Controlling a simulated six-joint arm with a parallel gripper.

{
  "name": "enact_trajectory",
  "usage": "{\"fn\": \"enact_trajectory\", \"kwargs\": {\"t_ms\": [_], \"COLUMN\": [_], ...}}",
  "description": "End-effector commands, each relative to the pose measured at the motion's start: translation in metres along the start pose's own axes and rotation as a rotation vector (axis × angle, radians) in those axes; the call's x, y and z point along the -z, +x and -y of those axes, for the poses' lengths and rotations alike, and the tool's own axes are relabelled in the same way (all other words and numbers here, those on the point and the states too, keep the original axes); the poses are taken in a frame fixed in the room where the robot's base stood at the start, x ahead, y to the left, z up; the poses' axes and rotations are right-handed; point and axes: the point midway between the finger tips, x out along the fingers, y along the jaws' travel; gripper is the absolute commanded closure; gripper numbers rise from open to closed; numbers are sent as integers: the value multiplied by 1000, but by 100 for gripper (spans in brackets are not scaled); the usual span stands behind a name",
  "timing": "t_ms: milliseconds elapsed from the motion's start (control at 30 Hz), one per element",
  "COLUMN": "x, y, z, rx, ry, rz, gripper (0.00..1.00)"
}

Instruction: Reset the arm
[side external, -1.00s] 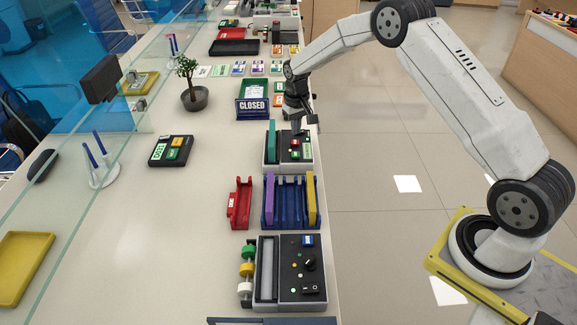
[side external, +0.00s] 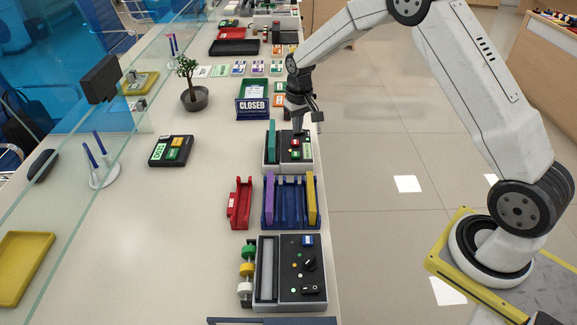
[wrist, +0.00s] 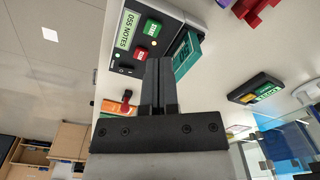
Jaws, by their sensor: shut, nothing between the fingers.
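My gripper (side external: 299,130) points down with its fingers closed together and empty, at the far end of a grey-and-black machine (side external: 272,166) on the counter. In the wrist view the two fingers (wrist: 159,72) are side by side in front of the same machine (wrist: 117,58). The machine has a red button (wrist: 141,54), a green button (wrist: 153,27) and a notes label. A teal piece (wrist: 188,55) stands in its slot. I cannot tell whether the fingertips touch the panel.
A blue "CLOSED" sign (side external: 252,109) stands just left of my gripper. A blue rack (side external: 290,224), a red holder (side external: 238,204) and another machine (side external: 303,285) line the near counter. A potted plant (side external: 194,98) is farther left. The counter's middle left is mostly clear.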

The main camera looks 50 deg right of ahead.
Motion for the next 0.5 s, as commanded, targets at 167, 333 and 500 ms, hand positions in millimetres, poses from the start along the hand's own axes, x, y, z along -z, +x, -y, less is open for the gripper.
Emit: {"fn": "enact_trajectory", "kwargs": {"t_ms": [167,333,500], "x": [-32,-66,-103], "y": [-22,-37,-50], "z": [13,22,29], "rx": [3,6,10], "ry": [-36,-69,-103], "rz": [-33,-62,-92], "gripper": [100,100,100]}}
